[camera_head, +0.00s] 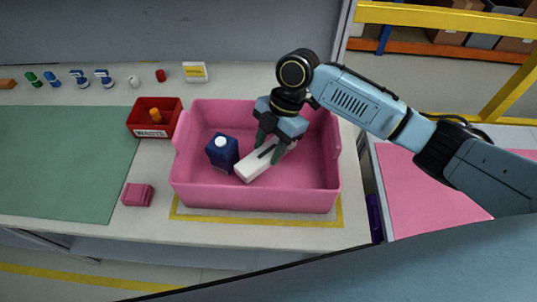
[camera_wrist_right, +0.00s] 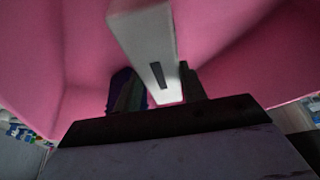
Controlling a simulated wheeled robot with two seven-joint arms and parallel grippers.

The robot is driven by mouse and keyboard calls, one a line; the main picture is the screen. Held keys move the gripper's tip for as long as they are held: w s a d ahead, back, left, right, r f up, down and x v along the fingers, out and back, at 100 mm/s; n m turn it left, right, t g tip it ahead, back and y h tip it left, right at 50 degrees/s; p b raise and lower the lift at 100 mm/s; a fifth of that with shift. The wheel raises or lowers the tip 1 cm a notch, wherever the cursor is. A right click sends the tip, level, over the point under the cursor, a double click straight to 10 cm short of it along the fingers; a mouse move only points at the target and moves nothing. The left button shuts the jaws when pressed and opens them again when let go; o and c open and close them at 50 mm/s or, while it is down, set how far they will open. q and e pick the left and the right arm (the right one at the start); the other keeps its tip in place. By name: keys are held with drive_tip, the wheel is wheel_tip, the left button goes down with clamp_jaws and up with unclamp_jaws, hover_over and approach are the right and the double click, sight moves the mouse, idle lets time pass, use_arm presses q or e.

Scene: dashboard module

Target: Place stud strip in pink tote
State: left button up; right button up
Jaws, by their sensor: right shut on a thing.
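The pink tote (camera_head: 255,199) stands on the worktable inside a yellow outline. My right gripper (camera_head: 268,154) reaches down into the tote from above. It is shut on the stud strip (camera_head: 257,166), a white bar with a dark slot on top. The strip lies within the tote's walls beside a dark blue carton (camera_head: 222,152) with a white cap. In the right wrist view the strip (camera_wrist_right: 143,37) is between the fingers (camera_wrist_right: 155,92), with pink tote surfaces around it. Whether the strip touches the tote floor I cannot tell. My left gripper does not show.
A red waste bin (camera_head: 152,131) with an orange item stands left of the tote. A green mat (camera_head: 60,160) covers the left of the table. Small bottles and a yellow-white card (camera_head: 195,72) line the back.

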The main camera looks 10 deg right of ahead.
sight(272, 147)
wheel_tip(272, 147, down, 3)
drive_tip(key=shift+f, duration=0.4)
drive_tip(key=o, duration=1)
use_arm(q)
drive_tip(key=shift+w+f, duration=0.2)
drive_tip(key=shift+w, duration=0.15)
use_arm(e)
drive_tip(key=v, duration=1.2)
drive_tip(key=shift+d+p, duration=0.1)
drive_tip(key=shift+p, duration=0.2)
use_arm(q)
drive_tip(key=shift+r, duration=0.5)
